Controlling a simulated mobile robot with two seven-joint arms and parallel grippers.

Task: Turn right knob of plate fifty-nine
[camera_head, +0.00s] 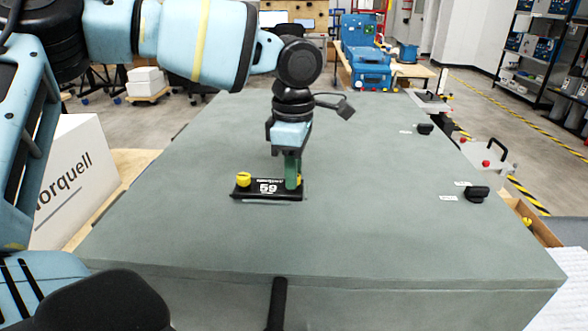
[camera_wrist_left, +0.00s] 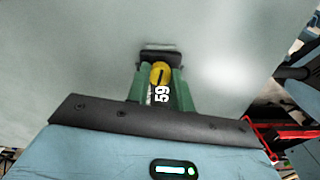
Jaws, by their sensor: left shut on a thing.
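Black plate fifty-nine (camera_head: 268,194) lies on the grey top of a large case, with a white "59" on it and a yellow knob near each end. The left knob (camera_head: 243,179) stands free. My left gripper (camera_head: 293,183) points down over the right end, its green fingers shut on the right knob (camera_head: 300,179), which they partly hide. In the left wrist view the right knob (camera_wrist_left: 160,73) sits between the fingertips, with a dark slot line on it. My right gripper is not in view.
The grey case top (camera_head: 390,215) is broad and mostly bare around the plate. Black latches (camera_head: 477,193) stand along its right side. A white box (camera_head: 80,180) stands at the left. A blue case (camera_head: 365,65) is on a table behind.

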